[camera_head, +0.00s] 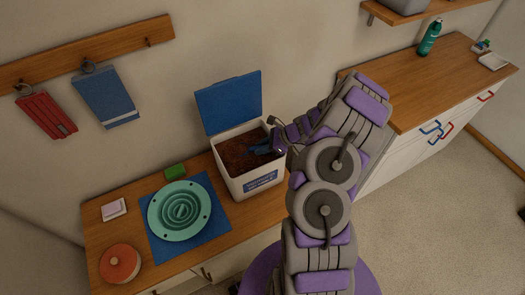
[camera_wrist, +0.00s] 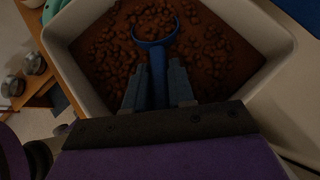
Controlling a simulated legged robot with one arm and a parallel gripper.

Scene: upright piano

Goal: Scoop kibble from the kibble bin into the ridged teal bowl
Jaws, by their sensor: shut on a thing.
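The white kibble bin (camera_head: 232,176) stands on the wooden counter with its blue lid (camera_head: 230,101) open against the wall. Brown kibble (camera_head: 235,150) fills its inside; it also shows in the wrist view (camera_wrist: 215,45). My gripper (camera_head: 266,148) reaches into the bin's opening from the right. In the wrist view my gripper (camera_wrist: 160,85) is shut on the handle of a blue scoop (camera_wrist: 157,55), whose round head lies at the kibble. The ridged teal bowl (camera_head: 180,210) sits on a blue mat (camera_head: 222,215), left of the bin, and looks empty.
A green sponge-like block (camera_head: 175,171) lies behind the mat. A pink-white block (camera_head: 114,209) and a round red-orange lidded thing (camera_head: 119,264) are left of it. A second counter (camera_head: 425,75) stands at right. Cloths hang on the wall rail.

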